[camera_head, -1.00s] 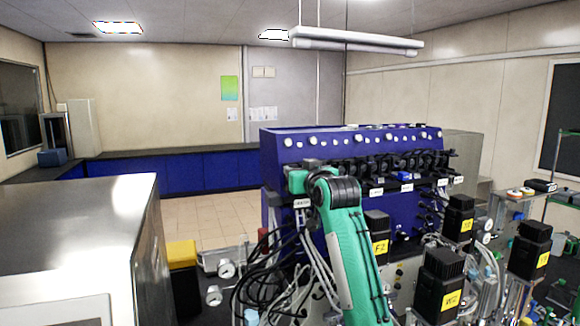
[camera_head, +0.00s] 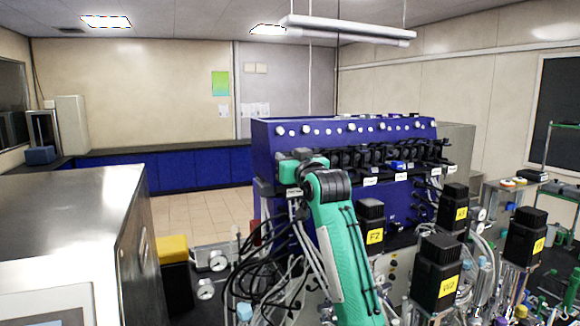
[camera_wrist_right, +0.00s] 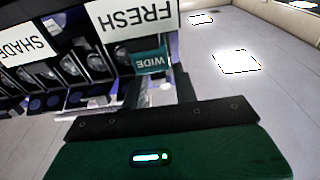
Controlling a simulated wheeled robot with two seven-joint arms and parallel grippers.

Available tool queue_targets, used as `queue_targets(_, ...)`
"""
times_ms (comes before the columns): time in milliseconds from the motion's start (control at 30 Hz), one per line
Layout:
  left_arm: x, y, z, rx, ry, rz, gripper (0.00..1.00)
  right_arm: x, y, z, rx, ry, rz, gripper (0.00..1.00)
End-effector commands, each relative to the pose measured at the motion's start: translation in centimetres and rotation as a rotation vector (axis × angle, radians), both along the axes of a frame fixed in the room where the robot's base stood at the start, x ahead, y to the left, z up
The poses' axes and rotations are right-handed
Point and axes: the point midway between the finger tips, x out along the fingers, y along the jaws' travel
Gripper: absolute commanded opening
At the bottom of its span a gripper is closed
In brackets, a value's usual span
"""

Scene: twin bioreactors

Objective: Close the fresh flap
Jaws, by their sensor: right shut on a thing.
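In the head view my right gripper (camera_head: 291,166), at the end of a green and black arm, is at the left end of the row of black flaps (camera_head: 365,156) on the blue machine (camera_head: 345,130). In the right wrist view a white FRESH label (camera_wrist_right: 136,22) stands just above my gripper (camera_wrist_right: 120,92), with a teal tag reading WIDE (camera_wrist_right: 152,62) beside it. My right gripper is shut on the fresh flap at this end. The gripper and arm largely hide the flap, so its angle cannot be told. My left gripper is not in view.
Black pump motors with yellow tags (camera_head: 437,262), tubes and cables (camera_head: 275,262) crowd the space below and right of my arm. A steel cabinet (camera_head: 70,215) stands at the left. The floor (camera_head: 190,212) behind is clear.

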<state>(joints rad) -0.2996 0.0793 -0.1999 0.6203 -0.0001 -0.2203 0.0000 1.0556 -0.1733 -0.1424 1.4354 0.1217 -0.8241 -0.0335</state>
Motion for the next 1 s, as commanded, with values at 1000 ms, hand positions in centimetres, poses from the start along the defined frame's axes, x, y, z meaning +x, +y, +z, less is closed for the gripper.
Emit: queue_targets(1000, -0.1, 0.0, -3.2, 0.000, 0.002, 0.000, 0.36, 0.0, 0.0, -0.1, 0.045, -0.139, 0.000, 0.36)
